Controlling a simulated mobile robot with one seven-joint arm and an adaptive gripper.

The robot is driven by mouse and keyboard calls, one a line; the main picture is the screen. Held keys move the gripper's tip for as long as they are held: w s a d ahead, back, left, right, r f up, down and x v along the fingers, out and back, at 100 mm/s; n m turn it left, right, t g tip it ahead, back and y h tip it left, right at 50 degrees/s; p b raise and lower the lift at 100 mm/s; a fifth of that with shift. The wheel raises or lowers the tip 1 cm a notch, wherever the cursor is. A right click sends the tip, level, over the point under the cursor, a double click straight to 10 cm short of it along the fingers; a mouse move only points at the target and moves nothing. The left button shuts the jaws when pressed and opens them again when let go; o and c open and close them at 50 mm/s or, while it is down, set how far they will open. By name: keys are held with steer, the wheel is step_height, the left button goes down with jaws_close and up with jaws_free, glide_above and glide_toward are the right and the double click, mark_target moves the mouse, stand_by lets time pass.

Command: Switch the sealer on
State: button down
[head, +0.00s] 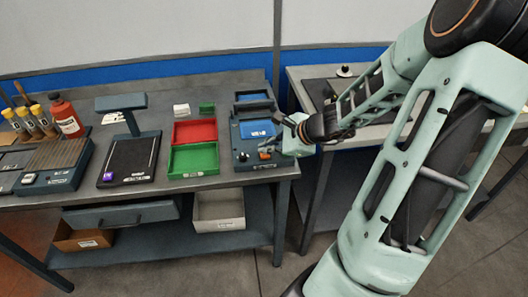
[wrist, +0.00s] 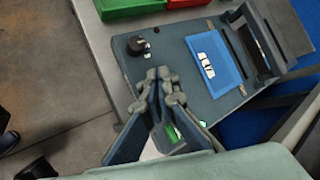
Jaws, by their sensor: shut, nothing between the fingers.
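The sealer, a dark blue-grey box (head: 236,130) with a raised bar at its back, stands at the right end of the bench. It fills the middle of the wrist view (wrist: 200,95). A blue pad (wrist: 214,62) with white marks lies on its top. A black round knob (wrist: 137,45) is at its front corner. A small orange part (head: 264,156) shows on its front in the head view. My gripper (wrist: 163,76) is shut and empty over the sealer's front part, right of the knob in the head view. The fingers hide part of the front panel; contact cannot be told.
A red tray (head: 195,131) and a green tray (head: 192,160) sit left of the sealer. A black plate device (head: 130,160), a ribbed device (head: 58,162) and a red bottle (head: 66,118) stand further left. Another table (head: 305,73) is at the right behind my arm.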

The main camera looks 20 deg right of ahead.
step_height(320, 180, up, 5)
steer(key=p, duration=0.3)
steer(key=shift+r+p, duration=0.1)
steer(key=shift+p, duration=0.2)
